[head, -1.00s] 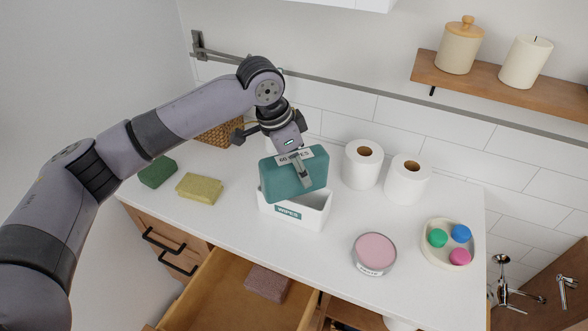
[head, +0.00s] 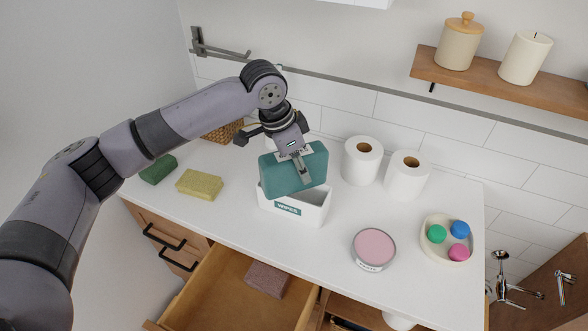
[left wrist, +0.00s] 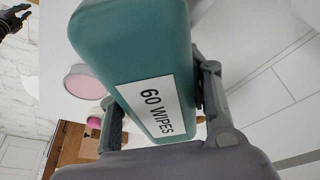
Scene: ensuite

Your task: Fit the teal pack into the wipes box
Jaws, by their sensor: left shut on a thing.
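The teal pack (head: 292,174) is held tilted over the white wipes box (head: 300,210), its lower left end close to the box opening; I cannot tell how far it reaches inside. My left gripper (head: 299,160) is shut on the pack near its top. In the left wrist view the teal pack (left wrist: 135,65) fills the middle between the fingers, with its "60 WIPES" label facing the camera. The box stands upright on the white counter with its "WIPES" label facing front.
Two paper rolls (head: 362,160) stand right of the box. A pink-topped round tin (head: 374,248) and a tray with coloured caps (head: 447,240) lie further right. A yellow sponge (head: 200,184) and a green sponge (head: 158,169) lie left. An open drawer (head: 225,290) is below.

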